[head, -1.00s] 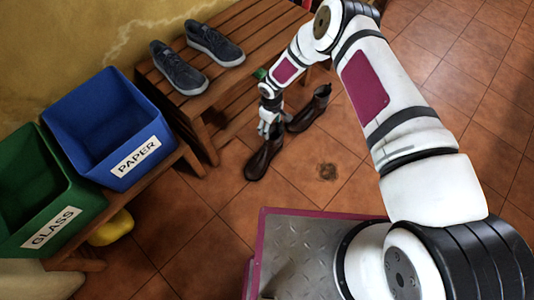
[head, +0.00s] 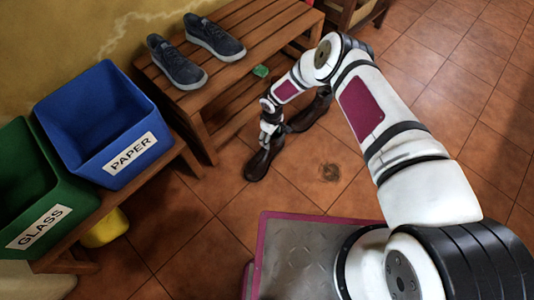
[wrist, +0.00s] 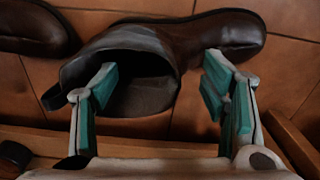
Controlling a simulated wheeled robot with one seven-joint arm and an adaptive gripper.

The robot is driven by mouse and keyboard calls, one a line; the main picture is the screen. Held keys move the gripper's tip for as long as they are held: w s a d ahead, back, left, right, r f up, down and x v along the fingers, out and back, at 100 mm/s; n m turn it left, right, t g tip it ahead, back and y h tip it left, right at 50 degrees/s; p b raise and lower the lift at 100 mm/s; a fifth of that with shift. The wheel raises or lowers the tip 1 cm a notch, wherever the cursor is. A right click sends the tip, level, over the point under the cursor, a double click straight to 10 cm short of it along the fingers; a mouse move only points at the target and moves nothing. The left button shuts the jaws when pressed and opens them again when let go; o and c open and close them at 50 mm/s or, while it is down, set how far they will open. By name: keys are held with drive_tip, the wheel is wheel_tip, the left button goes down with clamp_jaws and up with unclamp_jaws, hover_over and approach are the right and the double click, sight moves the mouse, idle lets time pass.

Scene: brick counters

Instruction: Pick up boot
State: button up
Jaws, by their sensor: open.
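Two dark brown boots are on the tiled floor in front of the wooden bench. The nearer boot (head: 261,163) is below my gripper (head: 267,141); it also fills the upper middle of the wrist view (wrist: 200,45), its open top facing my gripper. The other boot (head: 312,110) is partly hidden by my arm and shows at the upper left of the wrist view (wrist: 35,28). My gripper (wrist: 160,85) is open, its teal-padded fingers spread at either side of the nearer boot's shaft. I cannot tell whether they touch it.
A blue PAPER bin (head: 105,115) and a green GLASS bin (head: 35,195) stand on a low bench at left. Floor to the right is clear.

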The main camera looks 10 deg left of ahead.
drive_tip(key=shift+d, duration=0.1)
clamp_jaws()
drive_tip(key=shift+r, duration=0.15)
